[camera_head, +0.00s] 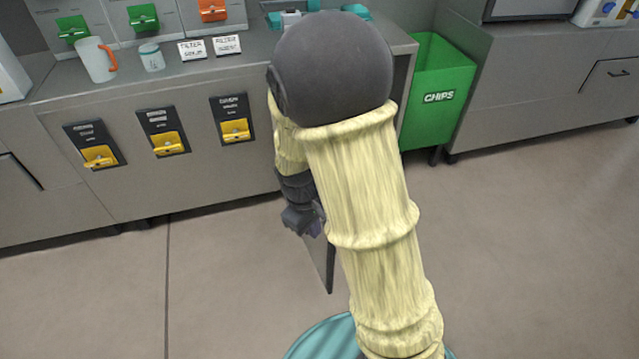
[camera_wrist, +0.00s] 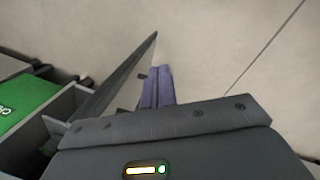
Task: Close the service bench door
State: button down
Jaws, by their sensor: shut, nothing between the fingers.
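The service bench (camera_head: 180,185) is grey and stands across the left and middle of the head view. Its door (camera_head: 320,262) stands open, jutting out from the bench front over the floor; my arm hides much of it. In the wrist view the door (camera_wrist: 115,78) is a long thin grey panel running diagonally, with a small dark piece (camera_wrist: 142,76) sticking out beside my fingers. My gripper (camera_head: 304,228) is shut and empty, beside the door. Its purple fingers (camera_wrist: 158,88) show just right of the panel in the wrist view. I cannot tell whether they touch it.
A green CHIPS bin (camera_head: 437,95) stands right of the bench, and a second grey bench (camera_head: 535,85) beyond it. Yellow latches (camera_head: 168,143) line the bench front. A mug (camera_head: 97,60) and a small jar (camera_head: 151,57) stand on top. The floor in front is clear.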

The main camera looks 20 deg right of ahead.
jog(key=w+a+r+n+t+h+p, duration=0.1)
jog(key=w+a+r+n+h+p, duration=0.4)
jog(key=n+p, duration=0.7)
jog(key=w+a+h+p, duration=0.1)
jog(key=a+h+p, duration=0.1)
jog(key=p, duration=0.2)
jog(key=shift+w+a+r+n, duration=0.2)
jog(key=shift+w+a+n, duration=0.1)
jog(key=shift+n, duration=0.1)
jog(key=w+d+f+p, duration=0.1)
jog(key=d+f, duration=0.6)
jog(key=d, duration=0.4)
jog(key=shift+w, duration=0.2)
jog(key=shift+d, duration=0.1)
